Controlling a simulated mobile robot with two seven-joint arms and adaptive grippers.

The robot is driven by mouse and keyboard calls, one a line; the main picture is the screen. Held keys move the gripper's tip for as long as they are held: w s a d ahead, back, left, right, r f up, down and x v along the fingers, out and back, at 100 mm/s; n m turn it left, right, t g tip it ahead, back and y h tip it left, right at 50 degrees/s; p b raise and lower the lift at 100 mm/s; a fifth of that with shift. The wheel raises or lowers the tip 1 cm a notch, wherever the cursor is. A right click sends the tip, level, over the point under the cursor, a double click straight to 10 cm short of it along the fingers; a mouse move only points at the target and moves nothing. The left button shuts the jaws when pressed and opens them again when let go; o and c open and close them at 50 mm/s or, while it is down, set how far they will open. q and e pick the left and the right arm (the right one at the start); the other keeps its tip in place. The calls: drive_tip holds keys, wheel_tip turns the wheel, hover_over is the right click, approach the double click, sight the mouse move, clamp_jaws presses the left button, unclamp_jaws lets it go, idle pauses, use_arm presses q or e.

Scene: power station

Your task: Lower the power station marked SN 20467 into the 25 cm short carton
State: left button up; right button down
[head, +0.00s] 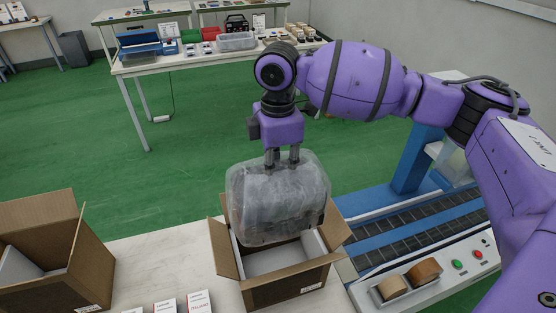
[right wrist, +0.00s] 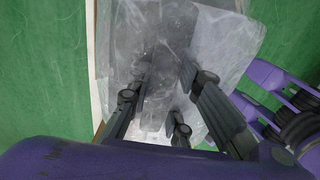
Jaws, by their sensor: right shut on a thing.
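A power station in cloudy bubble wrap (head: 277,200) hangs from my right gripper (head: 282,158), slightly tilted. Its serial number cannot be read. The wrapped unit fills much of the right wrist view (right wrist: 215,45), with the gripper's fingers (right wrist: 158,105) closed on its top. Below it stands an open brown carton (head: 288,290) with flaps spread and a pale insert (head: 272,261) inside. The unit's lower end is over the opening and hides its far part; I cannot tell whether it has passed the rim. The carton's label is too small to read. My left gripper is not in view.
Another open carton (head: 85,262) with a pale insert stands at the left of the white table (head: 135,262). Small white boxes (head: 165,306) lie at the front edge. A blue roller conveyor (head: 405,232) with tape rolls and buttons is at the right.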

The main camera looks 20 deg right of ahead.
drive_tip(key=shift+w+f, duration=0.15)
drive_tip(key=shift+f, duration=3.45)
wheel_tip(320, 180, down, 9)
drive_tip(key=shift+a+f, duration=0.1)
drive_tip(key=shift+f, duration=0.05)
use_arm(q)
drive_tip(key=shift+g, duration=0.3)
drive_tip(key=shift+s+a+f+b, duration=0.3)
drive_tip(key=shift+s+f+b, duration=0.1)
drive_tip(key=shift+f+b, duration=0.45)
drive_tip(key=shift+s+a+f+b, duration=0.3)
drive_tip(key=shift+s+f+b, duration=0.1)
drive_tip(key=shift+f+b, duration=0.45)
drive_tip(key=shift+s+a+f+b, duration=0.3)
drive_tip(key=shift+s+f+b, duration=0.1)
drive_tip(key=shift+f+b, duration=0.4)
use_arm(e)
wheel_tip(320, 180, down, 15)
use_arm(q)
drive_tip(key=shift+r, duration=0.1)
